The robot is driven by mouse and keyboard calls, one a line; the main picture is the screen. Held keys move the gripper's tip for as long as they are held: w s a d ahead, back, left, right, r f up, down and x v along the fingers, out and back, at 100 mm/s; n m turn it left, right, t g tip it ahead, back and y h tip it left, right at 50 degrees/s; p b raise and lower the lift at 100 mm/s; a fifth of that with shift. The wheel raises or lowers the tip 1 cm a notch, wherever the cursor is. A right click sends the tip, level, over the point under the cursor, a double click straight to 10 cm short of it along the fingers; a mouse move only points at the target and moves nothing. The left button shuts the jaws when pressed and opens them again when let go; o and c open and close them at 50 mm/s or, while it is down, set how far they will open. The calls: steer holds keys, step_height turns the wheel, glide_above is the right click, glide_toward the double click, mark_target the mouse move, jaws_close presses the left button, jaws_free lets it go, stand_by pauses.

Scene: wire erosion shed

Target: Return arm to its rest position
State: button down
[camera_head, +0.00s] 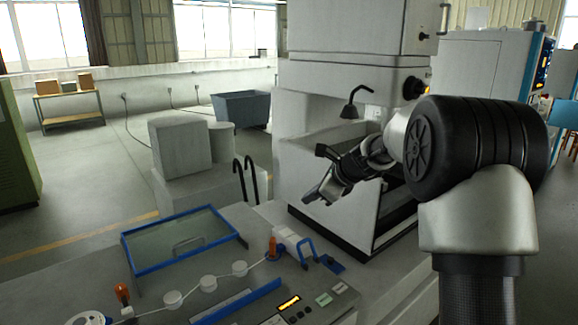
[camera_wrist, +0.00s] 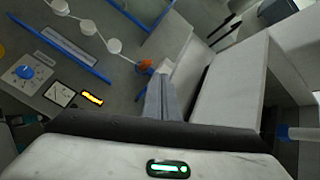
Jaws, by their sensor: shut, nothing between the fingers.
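My gripper (camera_head: 313,197) is at the end of my bent arm, in the middle of the head view. It points down and left, above the right end of a bench panel and in front of a white machine. Its fingers are together and empty. In the wrist view the closed fingers (camera_wrist: 168,97) show at the centre, with the bench panel to their left. I see no contact between the gripper and anything else.
The bench panel (camera_head: 330,302) carries a blue-framed clear cover (camera_head: 190,243), white rollers (camera_head: 208,283), a blue handle (camera_head: 306,249) and orange knobs (camera_head: 272,246). The white machine (camera_head: 325,165) stands close behind my arm. A grey bin (camera_head: 240,108) stands on the open floor behind.

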steer(key=s+d+r+n+g+h, duration=0.1)
steer(key=s+r+n, duration=0.3)
steer(key=s, duration=0.6)
steer(key=s+r+n+h, duration=0.1)
steer(key=s+r+n, duration=0.1)
steer(key=s+n, duration=0.65)
steer(key=s+d+r+n+g+h, duration=0.15)
steer(key=s+n, duration=0.25)
steer(key=s, duration=0.8)
steer(key=s+d+f+n+h, duration=0.2)
steer(key=s+n, duration=0.4)
steer(key=s, duration=0.6)
steer(key=shift+d+f+t, duration=0.4)
steer(key=shift+d+t, duration=0.05)
steer(key=shift+d, duration=0.15)
steer(key=shift+s+a, duration=0.1)
